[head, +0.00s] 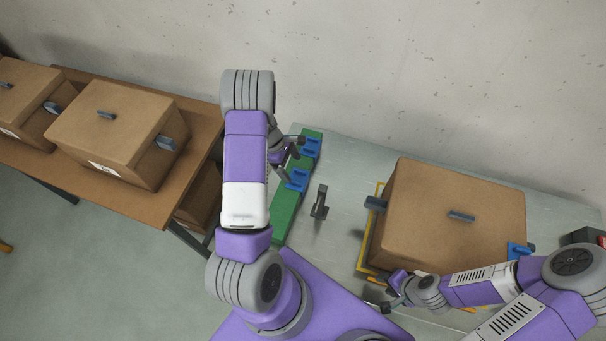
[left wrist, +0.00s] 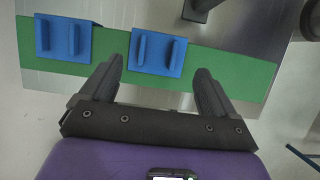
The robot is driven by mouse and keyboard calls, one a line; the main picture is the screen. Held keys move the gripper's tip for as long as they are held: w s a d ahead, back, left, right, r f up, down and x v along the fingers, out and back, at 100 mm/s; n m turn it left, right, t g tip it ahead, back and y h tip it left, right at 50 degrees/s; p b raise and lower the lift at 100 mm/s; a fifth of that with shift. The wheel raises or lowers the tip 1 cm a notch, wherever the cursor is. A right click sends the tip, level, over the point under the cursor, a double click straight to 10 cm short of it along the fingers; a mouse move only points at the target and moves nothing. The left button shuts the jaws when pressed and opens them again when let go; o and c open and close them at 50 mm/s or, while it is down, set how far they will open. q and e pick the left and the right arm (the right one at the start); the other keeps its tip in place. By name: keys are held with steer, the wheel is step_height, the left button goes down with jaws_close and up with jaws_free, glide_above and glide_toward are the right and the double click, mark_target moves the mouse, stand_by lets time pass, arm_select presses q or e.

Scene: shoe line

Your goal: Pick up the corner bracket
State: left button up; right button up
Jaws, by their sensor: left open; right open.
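Two blue corner brackets lie on a green strip (head: 285,215) on the grey table. The far one (head: 311,147) is at the strip's far end; the nearer one (head: 297,180) is beside my left gripper (head: 288,160). In the left wrist view the nearer bracket (left wrist: 158,52) shows its two upright ribs between and just ahead of the open fingers (left wrist: 159,75). The far bracket (left wrist: 63,40) is to the left, outside them. The left gripper is empty. My right gripper (head: 388,293) is open and empty by the box's near left corner. Another blue bracket (head: 517,250) is at the box's right side.
A large brown box (head: 455,195) stands on the table's right part, by a yellow frame (head: 368,245). A dark grey upright piece (head: 320,202) stands right of the green strip. More brown boxes (head: 110,125) stand on a wooden table at left. The wall is behind.

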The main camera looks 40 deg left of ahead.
mark_target(301, 180)
arm_select(q)
steer(key=x, duration=0.5)
steer(key=shift+w+f, duration=0.1)
steer(key=shift+f, duration=0.25)
steer(key=c, duration=1.2)
